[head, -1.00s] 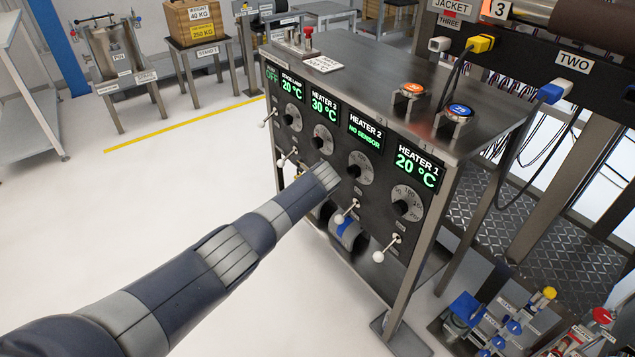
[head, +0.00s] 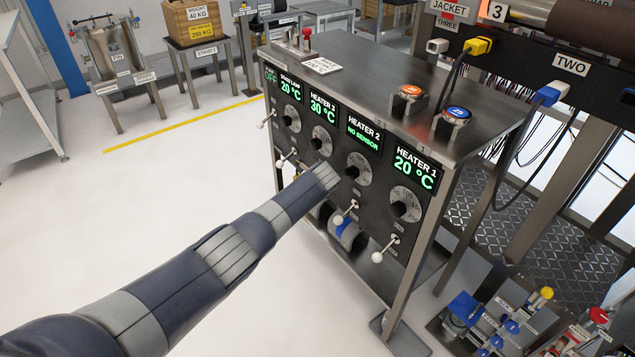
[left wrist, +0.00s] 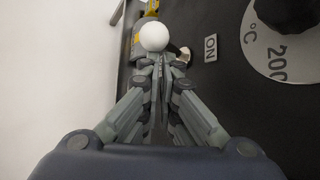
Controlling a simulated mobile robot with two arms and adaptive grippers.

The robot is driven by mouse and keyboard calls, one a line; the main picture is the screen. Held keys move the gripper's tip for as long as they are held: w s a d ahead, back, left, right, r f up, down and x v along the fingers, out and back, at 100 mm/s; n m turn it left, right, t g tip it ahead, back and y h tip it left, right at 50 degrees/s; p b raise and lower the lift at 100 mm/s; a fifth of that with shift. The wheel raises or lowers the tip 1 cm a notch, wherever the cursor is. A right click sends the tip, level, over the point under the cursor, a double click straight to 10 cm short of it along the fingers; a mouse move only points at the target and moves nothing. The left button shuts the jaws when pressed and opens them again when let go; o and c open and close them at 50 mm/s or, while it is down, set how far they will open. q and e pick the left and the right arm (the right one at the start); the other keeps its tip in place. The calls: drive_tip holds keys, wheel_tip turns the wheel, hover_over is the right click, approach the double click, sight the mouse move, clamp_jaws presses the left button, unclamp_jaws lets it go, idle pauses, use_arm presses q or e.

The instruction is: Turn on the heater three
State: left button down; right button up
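My left arm reaches across the head view to the panel under this dial, hiding the lever there and my gripper. In the left wrist view, my left gripper (left wrist: 161,68) has its fingertips drawn together just below a white lever ball (left wrist: 154,36). The ball is beyond the tips; whether they touch the lever is unclear. An ON label (left wrist: 211,48) and part of a dial (left wrist: 285,40) are to the right. My right gripper is out of view.
The heater 2 lever (head: 346,213) and heater 1 lever (head: 384,250) stick out right of my arm. Another white-knobbed lever (head: 285,158) is to its left. The floor left of the panel is clear.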

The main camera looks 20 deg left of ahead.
use_arm(q)
drive_tip(key=v, duration=1.2)
idle(0.3)
drive_tip(key=shift+f, duration=0.1)
idle(0.3)
